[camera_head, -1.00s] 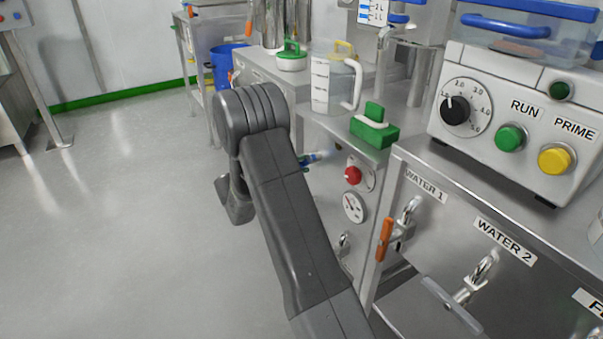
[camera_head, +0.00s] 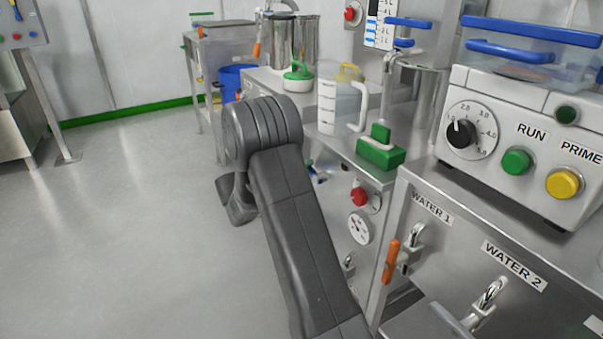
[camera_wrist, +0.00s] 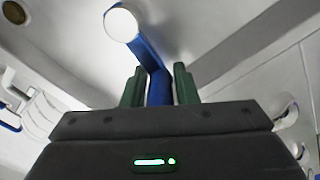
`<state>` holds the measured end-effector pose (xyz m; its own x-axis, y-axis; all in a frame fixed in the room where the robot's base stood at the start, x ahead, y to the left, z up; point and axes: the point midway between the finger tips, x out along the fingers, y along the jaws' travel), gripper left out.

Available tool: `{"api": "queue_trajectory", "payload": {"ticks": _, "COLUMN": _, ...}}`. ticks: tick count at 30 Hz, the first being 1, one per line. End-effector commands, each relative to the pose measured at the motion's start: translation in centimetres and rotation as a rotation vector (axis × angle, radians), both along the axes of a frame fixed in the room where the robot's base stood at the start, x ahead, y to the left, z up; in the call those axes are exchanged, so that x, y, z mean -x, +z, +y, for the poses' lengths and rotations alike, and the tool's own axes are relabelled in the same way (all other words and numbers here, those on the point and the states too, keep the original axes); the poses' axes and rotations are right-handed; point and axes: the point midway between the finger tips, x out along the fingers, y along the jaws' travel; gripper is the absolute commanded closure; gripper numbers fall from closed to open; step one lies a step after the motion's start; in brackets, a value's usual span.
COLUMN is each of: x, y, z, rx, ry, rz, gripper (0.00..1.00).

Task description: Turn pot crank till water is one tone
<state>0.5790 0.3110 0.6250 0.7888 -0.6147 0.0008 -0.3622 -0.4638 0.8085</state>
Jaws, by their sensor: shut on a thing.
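In the wrist view, the two green fingers of my gripper (camera_wrist: 160,72) are shut on a blue bar (camera_wrist: 146,52), which looks like the crank. The bar rises between the fingers and bends up to the left, to a round white end (camera_wrist: 121,24). In the head view, my gripper is hidden behind my arm. A small blue and white piece (camera_head: 317,174) shows just right of my arm, by the bench front; I cannot tell if it is part of the crank. I cannot make out the pot's water or its tone in either view.
A red knob (camera_head: 360,197) and a gauge (camera_head: 359,229) are on the bench front. A clear jug (camera_head: 328,108) and a green block (camera_head: 381,154) stand on top. A control box (camera_head: 485,150) stands at right, above the WATER 1 tap (camera_head: 412,240). Floor at left is clear.

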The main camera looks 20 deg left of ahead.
Motion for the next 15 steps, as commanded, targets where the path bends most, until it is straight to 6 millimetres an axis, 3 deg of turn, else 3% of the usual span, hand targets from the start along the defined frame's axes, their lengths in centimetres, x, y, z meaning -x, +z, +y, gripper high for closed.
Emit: {"api": "queue_trajectory", "payload": {"ticks": 15, "x": 0.6, "y": 1.7, "z": -0.9, "rx": -0.3, "ry": -0.007, "rz": -0.229, "gripper": 1.0}}
